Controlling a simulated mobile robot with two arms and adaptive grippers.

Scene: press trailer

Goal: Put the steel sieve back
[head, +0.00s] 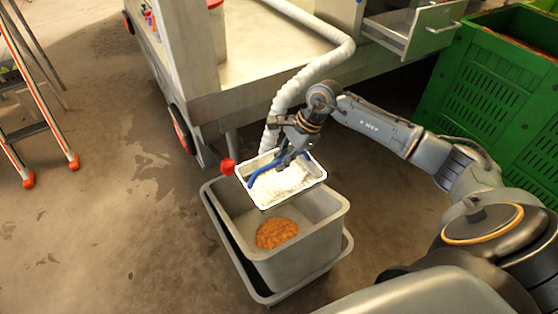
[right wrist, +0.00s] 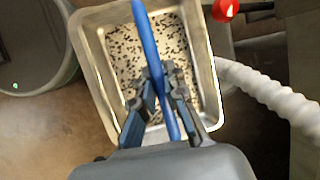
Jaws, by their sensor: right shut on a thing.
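The steel sieve (head: 318,176) is a shallow rectangular pan with a blue bar handle (head: 253,180). My right gripper (head: 288,156) is shut on this handle. In the right wrist view my right gripper (right wrist: 166,80) pinches the blue bar (right wrist: 147,38) over the sieve (right wrist: 88,62), whose pale floor is dotted with dark specks or holes. The sieve is over the back part of a grey tub (head: 303,256). I cannot tell whether it touches the tub's rim. My left gripper is not in view.
An orange-brown heap (head: 276,233) lies in the tub. A red knob (head: 228,167) and a white ribbed hose (head: 290,92) are close to the sieve. The trailer (head: 240,103) stands behind, a green crate (head: 480,90) at right, a ladder (head: 40,85) at left. Floor left of the tub is clear.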

